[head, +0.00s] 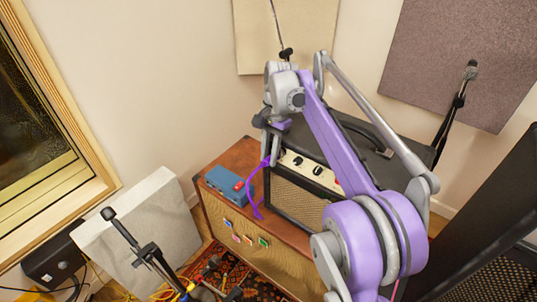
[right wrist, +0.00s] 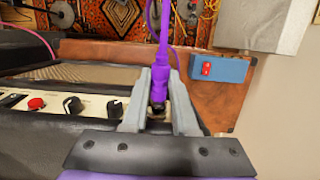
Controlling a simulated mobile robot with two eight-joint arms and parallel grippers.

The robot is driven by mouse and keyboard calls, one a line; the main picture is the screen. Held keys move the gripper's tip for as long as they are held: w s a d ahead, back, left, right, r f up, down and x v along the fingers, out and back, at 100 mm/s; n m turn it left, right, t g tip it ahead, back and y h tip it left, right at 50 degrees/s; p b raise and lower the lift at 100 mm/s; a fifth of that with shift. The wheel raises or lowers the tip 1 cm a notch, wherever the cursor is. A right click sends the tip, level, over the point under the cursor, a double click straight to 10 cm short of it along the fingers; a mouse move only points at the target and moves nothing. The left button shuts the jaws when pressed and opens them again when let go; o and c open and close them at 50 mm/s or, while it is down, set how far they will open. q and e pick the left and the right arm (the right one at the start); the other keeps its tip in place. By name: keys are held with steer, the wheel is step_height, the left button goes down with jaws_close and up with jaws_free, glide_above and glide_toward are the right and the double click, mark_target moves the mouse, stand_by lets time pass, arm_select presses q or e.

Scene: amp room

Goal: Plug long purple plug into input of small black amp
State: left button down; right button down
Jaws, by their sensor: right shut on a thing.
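The small black amp (head: 293,203) stands on a brown wooden cabinet amp. Its cream control panel (head: 316,172) with dark knobs is partly covered by my right arm. The panel also shows in the right wrist view (right wrist: 58,104), with a red knob at left. My right gripper (head: 271,150) is shut on the long purple plug (right wrist: 159,86), at the panel's end. The plug (head: 265,162) has its purple cable hanging over the amp's front corner. Its tip is between the fingers; I cannot tell whether it enters a socket. The input is hidden. My left gripper is not in view.
A blue pedal box (head: 229,184) with a red switch sits left of the amp on the wooden cabinet (head: 222,215). Microphone stands (head: 148,255) and a pale panel (head: 140,230) stand at lower left.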

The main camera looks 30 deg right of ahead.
steer(key=c, duration=0.6)
jaws_free()
steer(key=s+p+v, duration=0.1)
steer(key=p+v, duration=0.1)
steer(key=v, duration=0.9)
steer(key=s+a+f+n+t, duration=0.2)
steer(key=s+a+f+n, duration=0.2)
steer(key=s+f, duration=0.3)
steer(key=s+a+f+n+t+h, duration=0.1)
steer(key=s+a+f+n+t, duration=0.1)
steer(key=s+a+f+n, duration=0.3)
steer(key=s+a+f+n+t+h+p, duration=0.1)
steer(key=s+a+f+n, duration=0.3)
steer(key=s+f, duration=0.5)
steer(key=shift+s+a+n+t, duration=0.15)
steer(key=shift+s+a+t, duration=0.15)
steer(key=shift+a, duration=0.15)
steer(key=shift+s+a+n+t, duration=0.15)
steer(key=shift+s+a+t, duration=0.15)
steer(key=shift+a, duration=0.2)
